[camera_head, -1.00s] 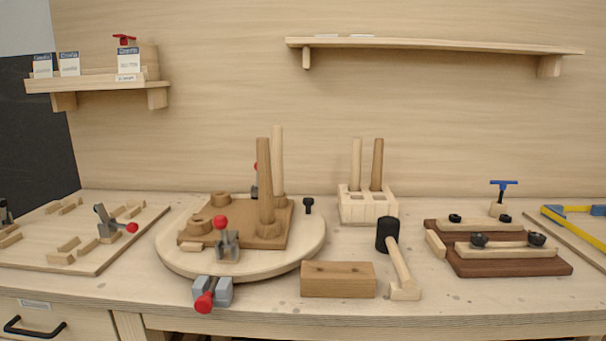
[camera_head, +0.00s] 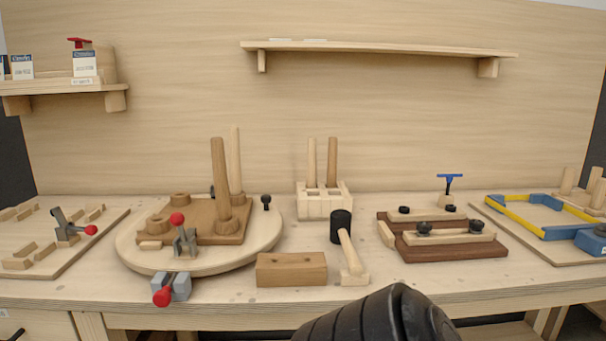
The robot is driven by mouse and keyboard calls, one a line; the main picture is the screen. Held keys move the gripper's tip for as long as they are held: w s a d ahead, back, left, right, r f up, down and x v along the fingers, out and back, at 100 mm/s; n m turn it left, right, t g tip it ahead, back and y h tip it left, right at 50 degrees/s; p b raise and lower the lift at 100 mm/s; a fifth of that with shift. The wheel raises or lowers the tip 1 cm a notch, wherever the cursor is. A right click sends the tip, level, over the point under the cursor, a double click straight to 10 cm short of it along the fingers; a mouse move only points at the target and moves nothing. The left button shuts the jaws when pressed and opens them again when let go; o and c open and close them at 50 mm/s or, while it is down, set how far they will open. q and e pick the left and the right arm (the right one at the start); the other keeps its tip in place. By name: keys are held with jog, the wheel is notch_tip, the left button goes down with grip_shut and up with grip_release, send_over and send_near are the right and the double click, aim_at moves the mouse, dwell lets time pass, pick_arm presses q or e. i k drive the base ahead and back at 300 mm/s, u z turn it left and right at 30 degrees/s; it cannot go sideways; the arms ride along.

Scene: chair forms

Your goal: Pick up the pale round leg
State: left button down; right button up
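Two pale round legs show near the middle. One (camera_head: 311,163) stands upright in the pale slotted block (camera_head: 325,206), left of a darker brown leg (camera_head: 332,163). The other (camera_head: 235,158) stands on the brown board (camera_head: 205,232) on the round turntable, partly behind a darker leg (camera_head: 220,182). I cannot tell from the picture which pale leg the task means. Neither gripper is in view. Only a black ribbed part of my own arm shows at the bottom edge, right of the middle.
The round turntable (camera_head: 130,250) carries a red-knobbed clamp (camera_head: 185,240). A wooden block (camera_head: 291,269) and a black-headed mallet (camera_head: 345,245) lie near the front edge. Dark boards with a clamped bar (camera_head: 455,252) and a yellow-blue frame (camera_head: 525,215) are at right. A shelf (camera_head: 380,48) hangs above.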

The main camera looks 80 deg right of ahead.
aim_at(312, 173)
jog(key=k, duration=0.85)
jog(key=z, duration=0.65)
